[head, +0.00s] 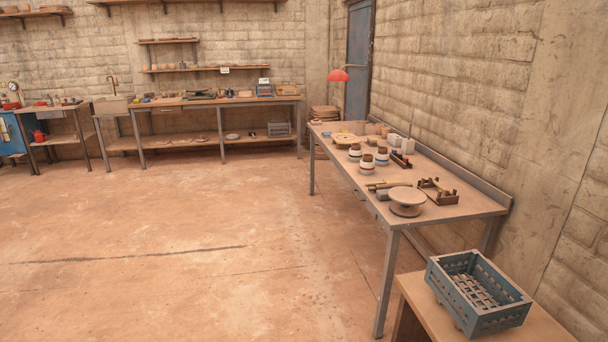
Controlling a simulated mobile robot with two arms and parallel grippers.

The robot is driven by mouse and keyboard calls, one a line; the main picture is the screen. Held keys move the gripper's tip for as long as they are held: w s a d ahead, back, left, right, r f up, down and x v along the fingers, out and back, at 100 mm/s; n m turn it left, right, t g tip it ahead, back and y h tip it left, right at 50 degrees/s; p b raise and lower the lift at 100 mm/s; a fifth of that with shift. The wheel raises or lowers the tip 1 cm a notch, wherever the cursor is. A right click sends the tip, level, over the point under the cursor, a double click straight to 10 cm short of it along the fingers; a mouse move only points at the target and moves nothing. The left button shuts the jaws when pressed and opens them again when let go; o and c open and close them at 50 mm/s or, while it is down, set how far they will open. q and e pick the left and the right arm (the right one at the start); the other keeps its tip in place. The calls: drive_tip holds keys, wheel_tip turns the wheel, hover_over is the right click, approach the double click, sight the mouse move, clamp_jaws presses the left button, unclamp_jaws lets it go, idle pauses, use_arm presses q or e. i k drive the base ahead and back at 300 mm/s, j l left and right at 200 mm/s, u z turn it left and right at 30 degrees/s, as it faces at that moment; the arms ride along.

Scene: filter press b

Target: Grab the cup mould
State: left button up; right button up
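Small white blocks (407,146) stand towards the back of the long workbench (450,208) on the right. One of them may be the cup mould, but they are too small to tell. Several white jars with dark bands and brown tops (367,164) stand in front of them. A round turntable (407,199) stands near the bench's close end. Neither of my grippers shows in the head view, and the bench is some distance away.
A blue crate (478,292) sits on a low wooden table (420,300) at the near right. A wooden tool rack (437,191) is on the workbench. Another long bench (215,103) lines the back wall. The floor (170,240) at left and centre is clear.

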sight(367, 168)
drive_tip(key=i, duration=2.35)
